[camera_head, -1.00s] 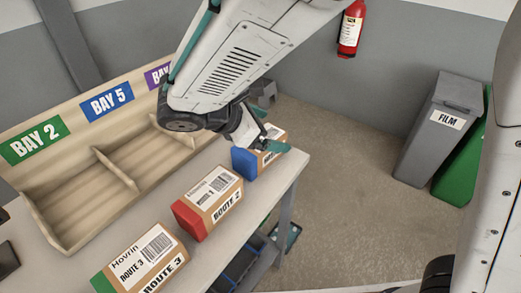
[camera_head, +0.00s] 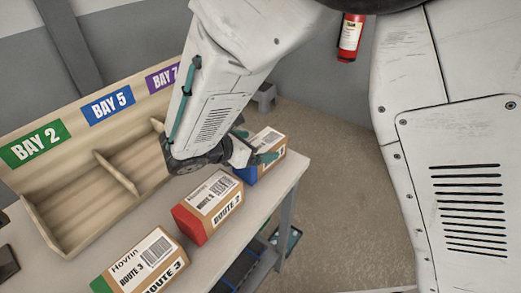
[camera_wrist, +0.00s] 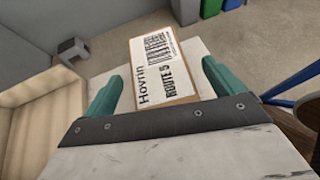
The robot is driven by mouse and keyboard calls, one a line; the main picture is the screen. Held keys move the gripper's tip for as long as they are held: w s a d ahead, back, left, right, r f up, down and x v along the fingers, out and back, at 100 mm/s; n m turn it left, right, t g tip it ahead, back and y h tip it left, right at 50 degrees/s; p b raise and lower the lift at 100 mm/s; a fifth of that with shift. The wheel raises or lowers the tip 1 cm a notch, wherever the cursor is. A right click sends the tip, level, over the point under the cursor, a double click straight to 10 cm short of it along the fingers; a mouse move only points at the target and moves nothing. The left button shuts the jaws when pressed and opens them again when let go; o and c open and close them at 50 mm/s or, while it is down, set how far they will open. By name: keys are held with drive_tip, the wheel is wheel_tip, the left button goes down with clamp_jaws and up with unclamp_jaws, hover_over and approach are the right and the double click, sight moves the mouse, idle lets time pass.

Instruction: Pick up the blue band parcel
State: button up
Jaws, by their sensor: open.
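The blue band parcel (camera_head: 273,143) is a brown box with a white label and a blue end, lying near the far end of the table. My gripper (camera_head: 254,147) is at this parcel and covers part of it. In the wrist view, the parcel (camera_wrist: 163,52) shows its label reading "Hovrin" and "ROUTE 5", ahead of and between the two teal fingers of my open gripper (camera_wrist: 160,86). The fingers look apart from its sides. Its blue end is hidden in the wrist view.
A red-ended parcel (camera_head: 209,207) and a green-ended parcel (camera_head: 141,263) lie nearer on the table (camera_head: 232,238). A wooden bay rack (camera_head: 52,222) stands along the left. The floor (camera_head: 340,190) to the right is clear.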

drive_tip(key=c, duration=1.3)
